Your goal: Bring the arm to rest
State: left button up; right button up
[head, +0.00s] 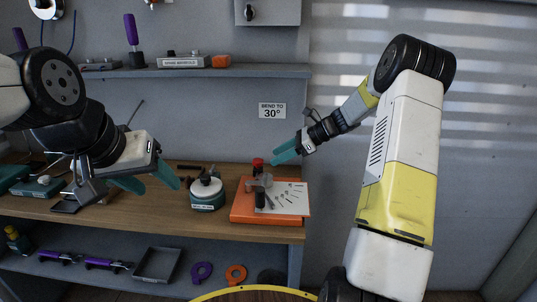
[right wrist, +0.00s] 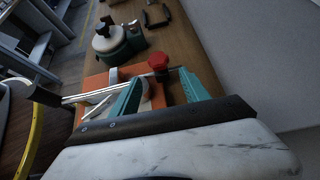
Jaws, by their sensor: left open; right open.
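My right gripper (head: 276,156) hangs in the air above and right of the orange-based bending tool (head: 240,214), on the bench's right end. In the right wrist view its teal fingers (right wrist: 160,76) are apart with nothing held between them. The tool's red knob (right wrist: 158,61) shows beyond the fingertips; it also shows in the head view (head: 258,162). A metal bar with a black grip (right wrist: 42,95) runs across beside the fingers. My left gripper (head: 154,184) is open and empty over the bench, left of the round white-and-green device (head: 207,192).
The wooden bench (head: 225,228) has a lower shelf with a dark tray (head: 157,265), purple tools and rings. An upper shelf (head: 215,72) holds a purple-handled tool (head: 131,32) and an orange block (head: 221,61). The space right of the bench looks clear except for my right arm.

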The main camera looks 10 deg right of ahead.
jog(key=s+a+r+n+h, duration=0.2)
jog(key=s+r+n+h, duration=0.1)
jog(key=s+r+n, duration=0.3)
jog(key=s+a+r+n+h, duration=0.2)
jog(key=s+r+n, duration=0.3)
jog(key=s, duration=0.4)
jog(key=s+d+r+n+t+h, duration=0.1)
jog(key=s+r+n, duration=0.1)
jog(key=s+n, duration=0.3)
jog(key=s+d+r+n+t+h, duration=0.1)
jog(key=s+n, duration=0.4)
jog(key=s, duration=0.8)
jog(key=shift+s+d+r+n+t+h, duration=0.3)
jog(key=shift+s+r+n+t+h, duration=0.1)
jog(key=shift+r+t+h, duration=0.35)
jog(key=shift+f, duration=0.1)
